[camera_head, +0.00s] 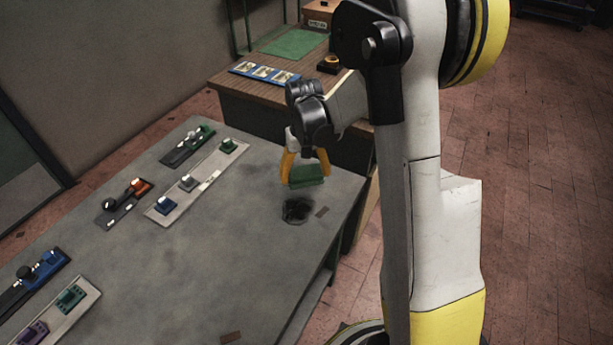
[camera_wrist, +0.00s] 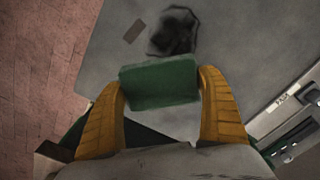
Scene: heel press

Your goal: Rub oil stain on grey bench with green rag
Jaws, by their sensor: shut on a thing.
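The grey bench (camera_head: 215,240) fills the left and middle of the head view. A dark oil stain (camera_head: 296,210) lies near its right edge, and it also shows in the wrist view (camera_wrist: 174,32). My gripper (camera_head: 305,172) has yellow-orange fingers shut on the green rag (camera_head: 307,176), a block-like green piece. In the wrist view the rag (camera_wrist: 160,84) sits between both fingertips. The rag appears to be held above the bench, just behind the stain in the head view. The stain's near edge is close to the rag in the wrist view.
A small brown patch (camera_head: 322,211) lies beside the stain, another (camera_head: 231,337) at the front. Strips with colored devices (camera_head: 196,181) stand on the bench's left half. A wooden table (camera_head: 235,91) with a blue card tray (camera_head: 264,73) stands behind.

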